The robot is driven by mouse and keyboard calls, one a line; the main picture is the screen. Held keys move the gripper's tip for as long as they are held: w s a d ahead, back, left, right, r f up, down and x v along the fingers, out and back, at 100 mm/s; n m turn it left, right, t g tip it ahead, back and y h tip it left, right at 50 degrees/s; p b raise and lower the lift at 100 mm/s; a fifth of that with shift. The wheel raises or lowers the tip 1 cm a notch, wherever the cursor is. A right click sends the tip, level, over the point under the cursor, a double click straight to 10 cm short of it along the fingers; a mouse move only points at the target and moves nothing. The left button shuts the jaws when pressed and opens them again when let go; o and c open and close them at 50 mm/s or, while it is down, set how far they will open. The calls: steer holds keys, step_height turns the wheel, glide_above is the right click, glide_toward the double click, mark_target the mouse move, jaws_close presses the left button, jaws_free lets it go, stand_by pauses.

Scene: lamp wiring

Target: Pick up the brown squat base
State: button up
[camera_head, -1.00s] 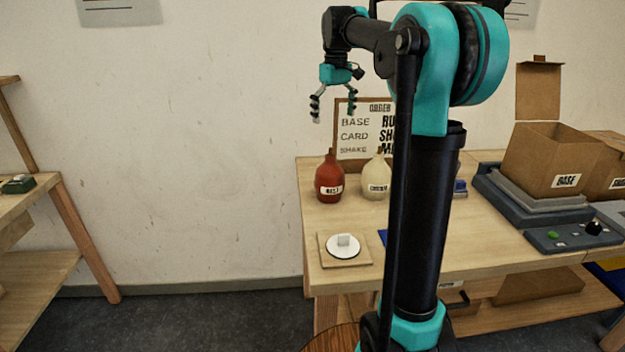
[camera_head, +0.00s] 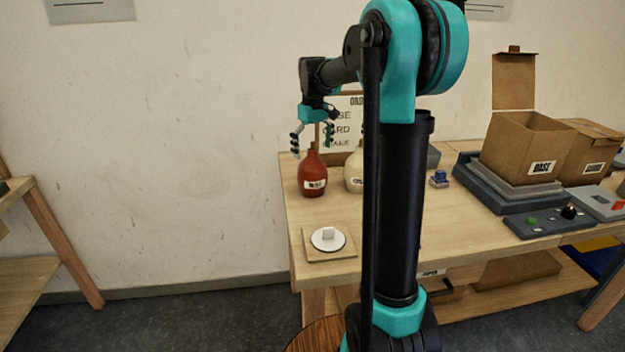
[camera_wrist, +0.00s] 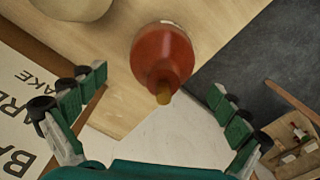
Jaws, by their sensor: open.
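A reddish-brown squat base (camera_head: 312,180), shaped like a bottle with a narrow neck and a white label, stands upright near the back left of the table. No other brown base is visible. It also shows in the wrist view (camera_wrist: 160,52), seen from above, its neck pointing towards my gripper. My gripper (camera_head: 312,144) is open and empty, fingers pointing down, just above the base at about neck height in the head view. In the wrist view the fingertips (camera_wrist: 158,84) are spread to either side of the base, without visible contact.
A cream base (camera_head: 354,172) stands close on the right, partly hidden by my arm. A sign board (camera_head: 345,130) stands behind them. A wooden plate with a white disc (camera_head: 328,239) lies at the front left.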

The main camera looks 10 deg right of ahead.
mark_target(313, 160)
step_height(313, 160, down, 4)
steer(key=shift+s+a+f, duration=0.1)
steer(key=shift+s, duration=0.05)
steer(key=shift+c, duration=0.2)
steer(key=c, duration=1.9)
steer(key=shift+o, duration=0.2)
steer(key=shift+r, duration=0.2)
